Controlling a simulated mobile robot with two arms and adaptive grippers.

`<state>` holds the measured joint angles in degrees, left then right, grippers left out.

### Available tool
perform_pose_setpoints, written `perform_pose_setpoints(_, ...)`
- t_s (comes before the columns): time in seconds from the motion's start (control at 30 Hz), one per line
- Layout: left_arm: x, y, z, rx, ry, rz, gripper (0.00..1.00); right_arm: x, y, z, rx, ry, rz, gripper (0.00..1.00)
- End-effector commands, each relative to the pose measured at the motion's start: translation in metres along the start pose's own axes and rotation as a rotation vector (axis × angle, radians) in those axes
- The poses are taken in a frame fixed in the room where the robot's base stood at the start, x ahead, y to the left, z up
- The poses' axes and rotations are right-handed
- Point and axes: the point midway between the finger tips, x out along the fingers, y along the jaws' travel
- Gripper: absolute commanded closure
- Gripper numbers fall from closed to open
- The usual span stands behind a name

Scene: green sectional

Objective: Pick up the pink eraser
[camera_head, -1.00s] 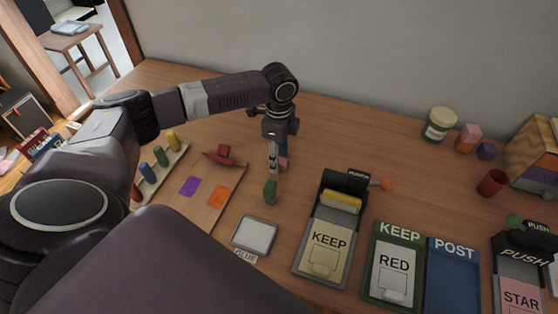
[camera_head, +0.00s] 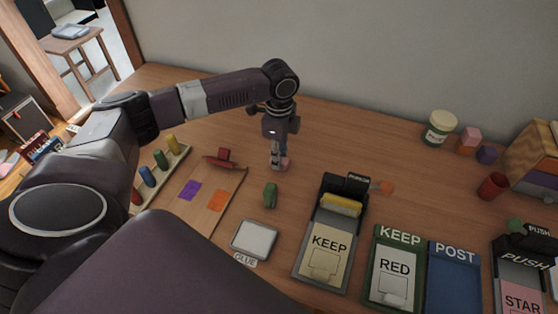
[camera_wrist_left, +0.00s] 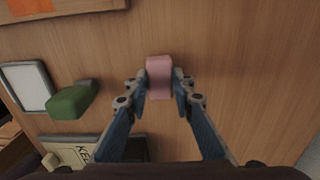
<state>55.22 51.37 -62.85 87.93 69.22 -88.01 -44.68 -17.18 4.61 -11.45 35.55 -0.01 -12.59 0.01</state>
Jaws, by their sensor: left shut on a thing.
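The pink eraser (camera_wrist_left: 159,78) is a small rounded block between the two fingertips in the left wrist view. My left gripper (camera_wrist_left: 159,86) is shut on it, one finger against each side. In the head view the left gripper (camera_head: 279,163) points down at the table behind the green object, and a bit of the pink eraser (camera_head: 285,164) shows at its tips. I cannot tell whether the eraser touches the table. My right gripper is not in view.
A green object (camera_head: 270,195) stands just in front of the gripper. A glue pad (camera_head: 254,240), the KEEP stamp stand (camera_head: 325,255) and the RED card tray (camera_head: 394,270) lie nearer. A board with pegs (camera_head: 160,170) is at left.

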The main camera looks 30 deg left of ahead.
Motion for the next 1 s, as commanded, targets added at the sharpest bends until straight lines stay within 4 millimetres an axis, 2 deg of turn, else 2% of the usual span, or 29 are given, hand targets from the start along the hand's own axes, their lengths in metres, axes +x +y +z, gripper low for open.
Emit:
perform_pose_setpoints(0.4, -0.115, -0.002, 0.000, 0.000, 0.001, -0.006, 1.00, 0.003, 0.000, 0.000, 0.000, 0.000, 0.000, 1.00)
perform_pose_setpoints(0.6, -0.159, -0.001, 0.000, 0.001, 0.001, -0.005, 1.00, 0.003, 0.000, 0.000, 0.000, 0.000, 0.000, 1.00)
perform_pose_setpoints(0.8, -0.179, -0.001, 0.000, 0.000, 0.000, -0.001, 1.00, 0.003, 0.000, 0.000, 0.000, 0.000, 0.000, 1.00)
perform_pose_setpoints(1.0, -0.183, 0.000, 0.000, -0.001, 0.000, 0.000, 1.00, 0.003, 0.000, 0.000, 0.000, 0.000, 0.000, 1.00)
